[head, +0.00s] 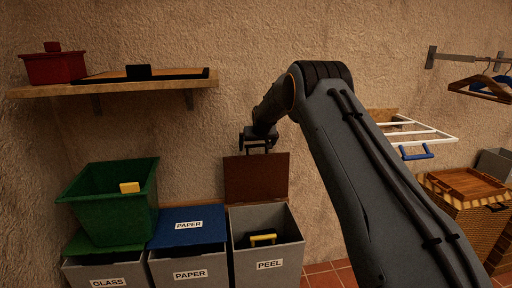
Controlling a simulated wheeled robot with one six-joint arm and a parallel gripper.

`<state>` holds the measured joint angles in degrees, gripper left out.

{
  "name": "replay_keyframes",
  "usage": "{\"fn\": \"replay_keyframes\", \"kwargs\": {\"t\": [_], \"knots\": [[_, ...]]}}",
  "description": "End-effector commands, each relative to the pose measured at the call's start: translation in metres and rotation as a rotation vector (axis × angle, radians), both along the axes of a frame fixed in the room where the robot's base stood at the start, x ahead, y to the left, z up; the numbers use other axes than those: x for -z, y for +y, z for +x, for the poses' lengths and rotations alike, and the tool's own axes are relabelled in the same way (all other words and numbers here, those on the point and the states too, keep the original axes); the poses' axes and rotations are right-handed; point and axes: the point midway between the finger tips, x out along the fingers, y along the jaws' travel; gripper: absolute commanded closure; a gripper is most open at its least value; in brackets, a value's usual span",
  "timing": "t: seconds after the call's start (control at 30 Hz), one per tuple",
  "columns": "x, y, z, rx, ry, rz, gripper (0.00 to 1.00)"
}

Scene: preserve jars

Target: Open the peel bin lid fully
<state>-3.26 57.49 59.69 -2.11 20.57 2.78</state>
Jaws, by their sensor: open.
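The peel bin (270,265) is a grey box labelled PEEL in the lower middle of the head view. Its brown lid (256,178) stands raised, about upright, at the bin's back edge near the wall. A yellow-handled thing (263,238) shows inside the dark bin opening. My gripper (258,148) is open, just above the top edge of the lid. Whether a fingertip touches the lid cannot be told. My arm covers the area to the right of the bin.
Left of it stand the paper bin (188,268) with a closed blue lid and the glass bin (108,270). A green tub (112,205) holding a yellow block sits above the glass bin. A wall shelf (130,87) is upper left. A wicker basket (463,205) stands right.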

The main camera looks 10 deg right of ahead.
Motion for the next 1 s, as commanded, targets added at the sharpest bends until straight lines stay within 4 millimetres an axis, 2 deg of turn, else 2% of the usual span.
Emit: {"fn": "replay_keyframes", "kwargs": {"t": [0.17, 0.63, 1.0], "knots": [[-0.011, 0.001, -0.008, -0.001, -0.003, 0.0, 0.0], [-0.053, 0.001, -0.047, -0.003, 0.0, 0.0, 0.0], [-0.057, 0.001, -0.053, -0.003, 0.001, 0.0, 0.0]]}}
